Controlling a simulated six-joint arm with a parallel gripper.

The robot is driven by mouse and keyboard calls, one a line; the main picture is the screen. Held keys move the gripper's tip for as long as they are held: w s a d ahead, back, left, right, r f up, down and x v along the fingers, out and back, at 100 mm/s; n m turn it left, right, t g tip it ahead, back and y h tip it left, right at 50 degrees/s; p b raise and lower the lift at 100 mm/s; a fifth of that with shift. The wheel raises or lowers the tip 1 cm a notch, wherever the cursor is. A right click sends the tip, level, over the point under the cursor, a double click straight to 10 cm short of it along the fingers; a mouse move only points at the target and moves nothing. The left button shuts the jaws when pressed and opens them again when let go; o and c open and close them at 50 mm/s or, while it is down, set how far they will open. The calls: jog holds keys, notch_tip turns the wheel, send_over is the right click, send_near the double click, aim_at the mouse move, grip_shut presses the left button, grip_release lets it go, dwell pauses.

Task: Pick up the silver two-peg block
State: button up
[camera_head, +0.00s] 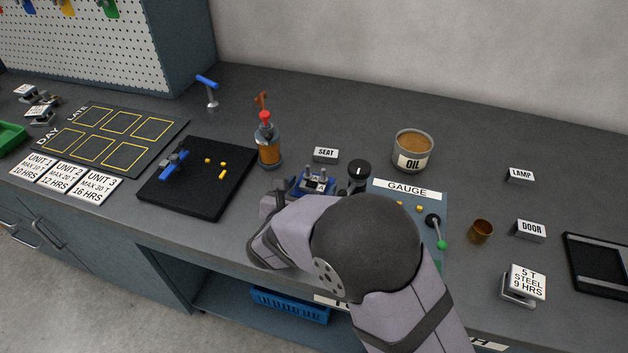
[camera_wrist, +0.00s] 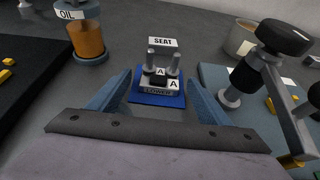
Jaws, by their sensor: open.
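A silver two-peg block (camera_wrist: 159,88) stands upright on a small blue pad (camera_wrist: 157,100) in the wrist view, with a dark piece between its pegs and small white "A" labels. Its pegs also show in the head view (camera_head: 316,181), just beyond my arm. My gripper (camera_wrist: 160,80) is open and empty, its blue-grey fingers to the left and right of the block in the wrist view. I cannot tell whether the fingertips reach down beside the block. In the head view my arm hides most of the gripper and the near side of the block.
A "SEAT" sign (camera_head: 326,155) stands behind the block. An oil bottle (camera_head: 268,146) and a black tray (camera_head: 198,196) are to the left. A black-knobbed device (camera_head: 358,176) and the gauge board (camera_head: 408,190) are close on the right. An oil tin (camera_head: 413,152) stands farther back.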

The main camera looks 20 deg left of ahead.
jog(key=shift+w, duration=0.2)
jog(key=c, duration=1.5)
jog(key=shift+r, duration=0.15)
notch_tip(320, 180, up, 10)
jog(key=shift+f, duration=0.1)
